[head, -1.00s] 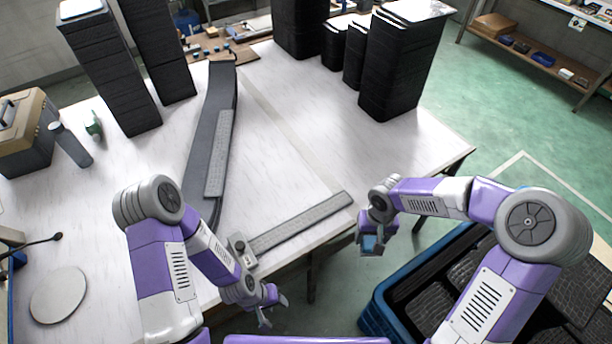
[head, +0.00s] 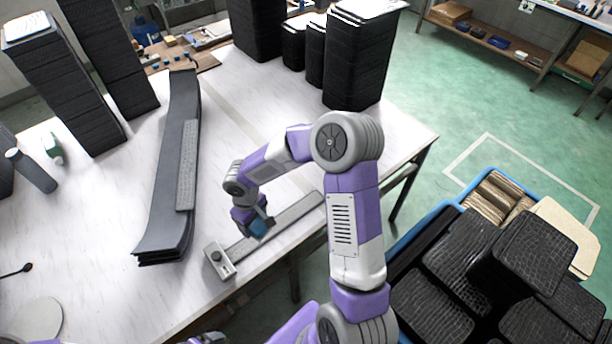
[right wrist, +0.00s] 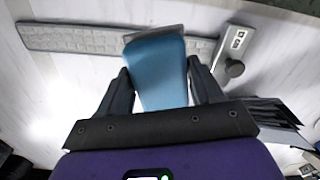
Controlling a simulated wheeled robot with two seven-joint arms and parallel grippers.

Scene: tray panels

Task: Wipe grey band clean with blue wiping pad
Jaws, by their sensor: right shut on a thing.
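A faint grey band (head: 238,125) runs across the white tabletop, between the long dark strips and the black stacks; my right arm covers its near part. My right gripper (head: 257,221) is shut on the blue wiping pad (head: 261,229), above the grey ruled bar near the table's front edge. In the right wrist view, the pad (right wrist: 160,72) sits between the two fingers of my right gripper (right wrist: 158,80), its grey lower edge overlapping the bar in the picture. I cannot tell whether the pad touches anything. My left gripper is out of view.
The ruled bar (head: 290,213) has an end block (head: 219,260) with a knob. Long dark strips (head: 165,180) lie to the left. Tall black stacks (head: 355,60) stand at the back. A blue crate (head: 408,238) of black panels is at the right, beyond the table edge.

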